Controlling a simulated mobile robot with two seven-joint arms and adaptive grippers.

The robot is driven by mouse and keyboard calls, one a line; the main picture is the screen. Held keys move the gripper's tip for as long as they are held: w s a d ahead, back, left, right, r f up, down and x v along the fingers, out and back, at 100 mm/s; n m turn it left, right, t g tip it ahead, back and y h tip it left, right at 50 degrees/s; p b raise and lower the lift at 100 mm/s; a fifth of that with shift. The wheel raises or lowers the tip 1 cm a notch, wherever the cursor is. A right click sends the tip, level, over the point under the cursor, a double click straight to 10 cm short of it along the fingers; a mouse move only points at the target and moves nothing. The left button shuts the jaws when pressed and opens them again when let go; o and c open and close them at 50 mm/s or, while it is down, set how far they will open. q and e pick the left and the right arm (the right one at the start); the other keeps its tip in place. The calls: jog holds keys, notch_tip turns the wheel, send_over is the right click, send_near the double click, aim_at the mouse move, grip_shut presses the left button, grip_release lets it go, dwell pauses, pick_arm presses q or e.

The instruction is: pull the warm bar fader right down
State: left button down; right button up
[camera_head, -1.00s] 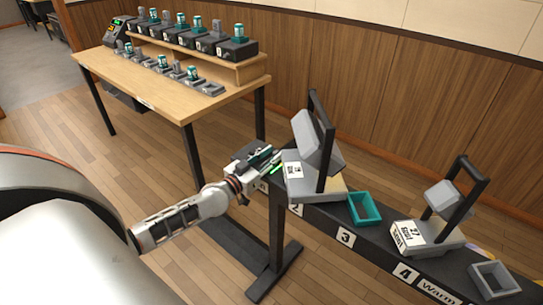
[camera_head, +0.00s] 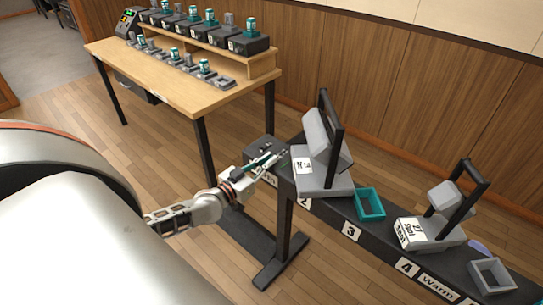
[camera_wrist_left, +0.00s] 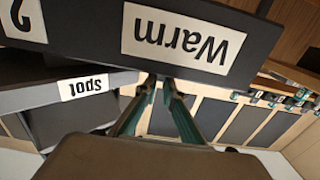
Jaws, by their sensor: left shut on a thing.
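My left gripper (camera_head: 268,160) is at the left end of the dark rail (camera_head: 335,215), next to its dark end box (camera_head: 260,144). In the left wrist view its teal fingers (camera_wrist_left: 158,88) nearly meet at the rail edge, beside an upside-down "Warm" label (camera_wrist_left: 184,38). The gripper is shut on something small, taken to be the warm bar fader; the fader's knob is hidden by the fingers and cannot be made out. A second "Warm" label (camera_head: 436,286) is at the rail's near right. My right gripper is not in view.
Close right of my gripper, a grey lamp unit (camera_head: 325,178) with an upright dark frame stands on the rail. A teal tray (camera_head: 369,205), another lamp unit (camera_head: 430,235) and a grey tray (camera_head: 491,277) follow. A wooden table (camera_head: 165,95) stands behind. Floor is clear in front.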

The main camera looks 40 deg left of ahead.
pick_arm(q)
jog(key=c, duration=2.3)
grip_release()
jog(key=shift+s+f, duration=0.1)
jog(key=shift+f, duration=0.05)
jog(key=shift+c, duration=0.2)
jog(key=shift+o, duration=1)
jog(key=shift+s, duration=0.1)
jog(key=s+a, duration=0.1)
jog(key=s, duration=1.1)
jog(key=s+d+f+m+g, duration=0.1)
jog(key=s+d+f, duration=0.3)
jog(key=d, duration=0.4)
jog(key=s+d+f+m+g+h, duration=0.1)
jog(key=s+d+f+g, duration=0.3)
jog(key=d+f, duration=0.2)
jog(key=s+d+f+m+g, duration=0.1)
jog(key=s+d+f, duration=0.4)
jog(key=d, duration=0.5)
jog(key=shift+d+f+g+p, duration=0.15)
jog(key=shift+d+g+p, duration=0.15)
jog(key=shift+g, duration=0.5)
